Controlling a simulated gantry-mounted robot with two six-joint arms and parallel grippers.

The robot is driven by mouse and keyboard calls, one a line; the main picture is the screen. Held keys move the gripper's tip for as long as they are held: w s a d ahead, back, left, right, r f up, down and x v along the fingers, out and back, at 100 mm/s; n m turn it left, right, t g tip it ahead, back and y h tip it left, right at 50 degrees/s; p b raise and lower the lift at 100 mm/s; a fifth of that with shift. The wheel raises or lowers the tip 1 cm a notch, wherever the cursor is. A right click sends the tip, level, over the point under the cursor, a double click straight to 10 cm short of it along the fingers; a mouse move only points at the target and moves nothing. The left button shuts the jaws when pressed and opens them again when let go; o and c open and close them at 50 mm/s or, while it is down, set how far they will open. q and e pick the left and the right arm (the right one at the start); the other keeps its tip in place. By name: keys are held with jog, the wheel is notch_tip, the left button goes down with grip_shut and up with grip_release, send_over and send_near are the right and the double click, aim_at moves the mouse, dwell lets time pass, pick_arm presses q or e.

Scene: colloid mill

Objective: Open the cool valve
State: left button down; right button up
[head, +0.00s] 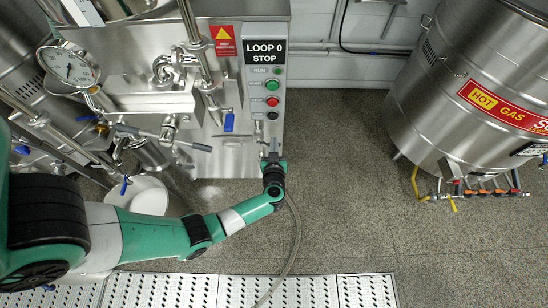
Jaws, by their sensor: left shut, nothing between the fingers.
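My left gripper (273,146) is at the lower right edge of the steel mill panel (217,158), pointing up the picture. Its fingers look shut, with nothing between them. A blue valve handle (229,122) hangs upright on the panel, up and left of the gripper and apart from it. Another blue handle (126,185) is lower left, by a white bucket. No label readable here says which valve is the cool one. My right gripper is not in view.
A control box (264,70) reading "LOOP 0 STOP" has green, red and black buttons. A pressure gauge (70,66) and pipes crowd the left. The white bucket (148,195) is on the floor. A steel tank (470,85) stands right. Floor between is clear except a grey hose (296,235).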

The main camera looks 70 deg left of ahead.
pick_arm(q)
jog(key=f+b, duration=0.1)
jog(key=a+f+b, duration=0.1)
jog(key=f, duration=0.1)
jog(key=f+b, duration=0.1)
jog(key=b, duration=0.1)
jog(key=shift+w+a+f, duration=0.15)
jog(key=shift+w+f, duration=0.05)
jog(key=shift+w, duration=0.2)
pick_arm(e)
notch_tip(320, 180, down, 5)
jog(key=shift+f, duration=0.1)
